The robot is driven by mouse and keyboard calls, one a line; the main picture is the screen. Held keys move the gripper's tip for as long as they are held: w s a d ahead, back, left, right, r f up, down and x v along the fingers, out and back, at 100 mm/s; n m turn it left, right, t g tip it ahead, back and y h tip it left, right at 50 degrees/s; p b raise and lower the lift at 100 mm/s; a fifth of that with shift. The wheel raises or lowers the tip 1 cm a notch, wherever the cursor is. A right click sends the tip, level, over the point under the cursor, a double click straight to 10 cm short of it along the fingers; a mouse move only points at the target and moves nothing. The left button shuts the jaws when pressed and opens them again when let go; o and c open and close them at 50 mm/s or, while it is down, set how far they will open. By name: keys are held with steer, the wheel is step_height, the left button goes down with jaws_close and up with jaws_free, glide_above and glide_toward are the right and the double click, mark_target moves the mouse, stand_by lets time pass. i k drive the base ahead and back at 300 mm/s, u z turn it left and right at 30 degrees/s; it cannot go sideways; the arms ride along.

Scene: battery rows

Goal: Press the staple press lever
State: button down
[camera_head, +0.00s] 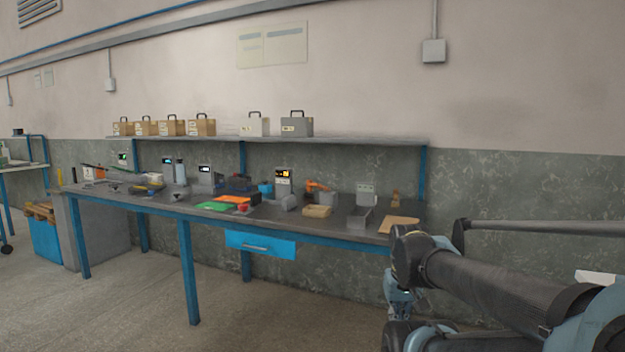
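A small device with an orange arm-like top (318,187) stands towards the back of the workbench (345,225), right of its middle. It may be the staple press with its lever, but it is too small to tell. My arm is folded at the lower right, in front of the bench's right end and well apart from that device. The end of my arm, with what may be my gripper (401,296), hangs below the bench top's level; its fingers cannot be made out.
Boxes, trays and small devices crowd the bench top, including a grey open box (360,216) and a tan block (317,211). A shelf (350,143) with several handled cases runs above. A blue drawer (260,245) hangs under the bench. The floor in front is clear.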

mark_target(322, 187)
steer(key=i, duration=1)
